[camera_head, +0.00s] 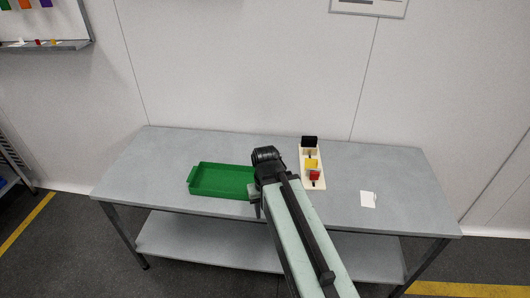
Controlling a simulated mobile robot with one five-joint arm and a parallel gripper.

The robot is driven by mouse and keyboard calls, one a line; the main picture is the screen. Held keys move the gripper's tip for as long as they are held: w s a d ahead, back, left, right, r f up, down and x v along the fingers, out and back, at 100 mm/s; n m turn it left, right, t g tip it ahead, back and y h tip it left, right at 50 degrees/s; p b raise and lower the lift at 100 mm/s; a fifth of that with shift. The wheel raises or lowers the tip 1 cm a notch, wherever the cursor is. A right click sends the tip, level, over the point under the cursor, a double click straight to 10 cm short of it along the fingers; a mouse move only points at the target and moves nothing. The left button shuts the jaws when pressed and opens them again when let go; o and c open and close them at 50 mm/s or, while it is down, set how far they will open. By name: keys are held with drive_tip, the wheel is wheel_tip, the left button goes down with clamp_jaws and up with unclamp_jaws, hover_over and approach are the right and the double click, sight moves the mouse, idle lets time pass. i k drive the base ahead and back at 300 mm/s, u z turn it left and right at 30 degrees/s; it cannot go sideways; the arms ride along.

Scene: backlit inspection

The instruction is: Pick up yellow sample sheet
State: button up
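The yellow sample sheet (311,163) stands in a pale wooden rack (307,151) on the grey table, right of my arm's end. It is a small yellow patch between a black sheet (309,141) behind it and a red sheet (315,175) in front. My gripper (256,206) is left of the rack, by the right end of the green tray. It is mostly hidden by my own arm, and its fingers cannot be made out. I see no contact between it and the yellow sheet.
A green tray (191,182) lies on the table (140,172) left of my arm. A white card (368,199) lies flat at the right. The table is clear at its far left and right ends. A lower shelf (180,238) runs underneath.

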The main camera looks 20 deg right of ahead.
sight(309, 163)
drive_tip(key=u, duration=0.5)
drive_tip(key=i, duration=0.7)
drive_tip(key=u, duration=0.4)
drive_tip(key=k, duration=0.9)
drive_tip(key=u, duration=0.15)
drive_tip(key=i, duration=1.4)
drive_tip(key=z, duration=0.1)
